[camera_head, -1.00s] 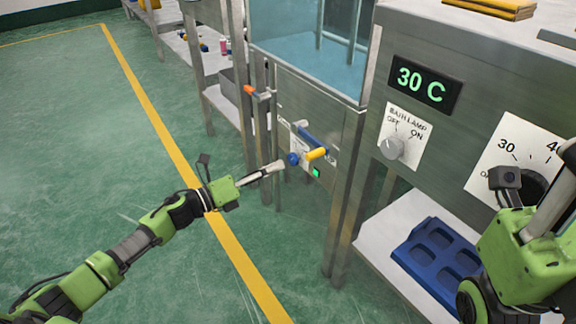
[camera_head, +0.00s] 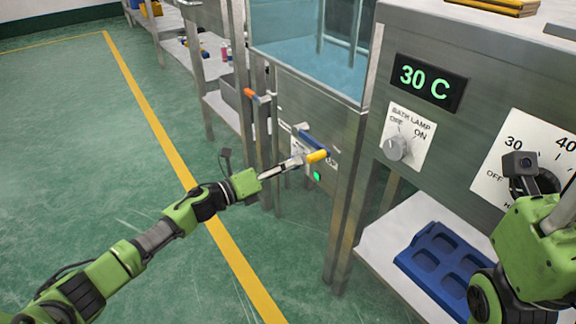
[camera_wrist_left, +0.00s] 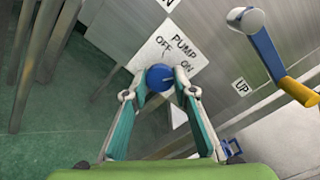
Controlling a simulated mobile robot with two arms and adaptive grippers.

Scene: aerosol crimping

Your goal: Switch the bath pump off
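The pump switch is a blue knob (camera_wrist_left: 160,77) on a white PUMP label (camera_wrist_left: 180,52) marked OFF and ON, seen in the left wrist view. My left gripper (camera_wrist_left: 160,92) has its two fingers apart, one on each side of the knob. Whether the fingers touch it I cannot tell. In the head view my left gripper (camera_head: 298,161) reaches the bath's front panel and covers the knob. A green light (camera_head: 317,176) glows beside it. My right gripper (camera_head: 535,240) is at the right edge; its fingers cannot be made out.
A crank with a blue arm (camera_head: 313,140) and yellow handle (camera_head: 317,156) sticks out close to the left gripper. To the right are a bath lamp knob (camera_head: 396,147), a 30 C display (camera_head: 429,83) and a blue tray (camera_head: 443,225). Green floor is open at left.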

